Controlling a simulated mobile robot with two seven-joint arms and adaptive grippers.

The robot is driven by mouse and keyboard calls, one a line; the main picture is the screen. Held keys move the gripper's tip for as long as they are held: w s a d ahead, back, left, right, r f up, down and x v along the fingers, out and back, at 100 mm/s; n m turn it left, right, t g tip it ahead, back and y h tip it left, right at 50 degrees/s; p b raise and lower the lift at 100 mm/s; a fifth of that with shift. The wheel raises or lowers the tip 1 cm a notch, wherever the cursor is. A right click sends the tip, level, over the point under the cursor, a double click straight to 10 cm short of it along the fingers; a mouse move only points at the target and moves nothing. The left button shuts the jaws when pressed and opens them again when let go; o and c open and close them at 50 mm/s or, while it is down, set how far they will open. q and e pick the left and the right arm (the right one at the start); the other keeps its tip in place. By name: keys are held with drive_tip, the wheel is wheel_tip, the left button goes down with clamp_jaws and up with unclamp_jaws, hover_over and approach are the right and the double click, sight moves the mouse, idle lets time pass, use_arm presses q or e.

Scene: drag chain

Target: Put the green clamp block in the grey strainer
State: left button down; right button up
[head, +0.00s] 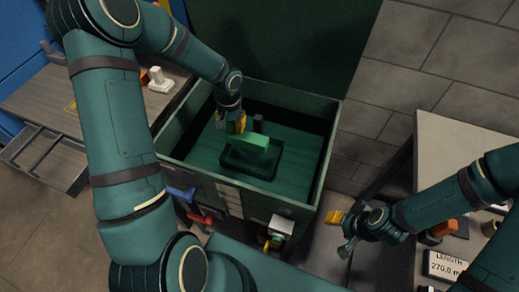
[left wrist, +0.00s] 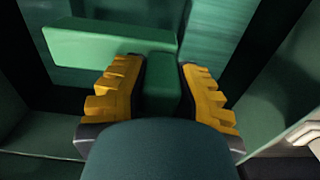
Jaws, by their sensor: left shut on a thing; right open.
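The green clamp block (head: 252,140) is in my left gripper (head: 238,122), inside the large green box. In the left wrist view the block's long bar (left wrist: 105,43) reaches left beyond the fingers. Its darker stem (left wrist: 161,90) sits between the yellow fingers of my left gripper (left wrist: 163,88). The block is above a dark rectangular tray (head: 238,167) in the box; I cannot tell whether they touch. My right gripper (head: 345,225) is open and empty, right of the box. I cannot pick out the grey strainer with certainty.
The green box (head: 322,165) has high walls around my left gripper, and its lid (head: 270,45) stands raised behind. A grey bench (head: 45,100) with small parts is at left. A pale table (head: 460,150) with a length display (head: 445,265) is at right.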

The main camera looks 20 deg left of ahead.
use_arm(q)
drive_tip(key=shift+s+f, duration=0.25)
drive_tip(key=shift+f, duration=0.4)
wheel_tip(320, 180, down, 10)
drive_tip(key=shift+w+f+b, duration=0.1)
drive_tip(key=shift+f+b, duration=0.05)
drive_tip(key=shift+b, duration=0.85)
drive_tip(key=shift+f, duration=0.1)
drive_tip(key=c, duration=0.9)
unclamp_jaws()
drive_tip(key=shift+o, duration=0.2)
drive_tip(key=shift+r, duration=0.25)
wheel_tip(320, 180, up, 12)
drive_tip(key=shift+f+p, duration=0.15)
drive_tip(key=shift+p, duration=0.85)
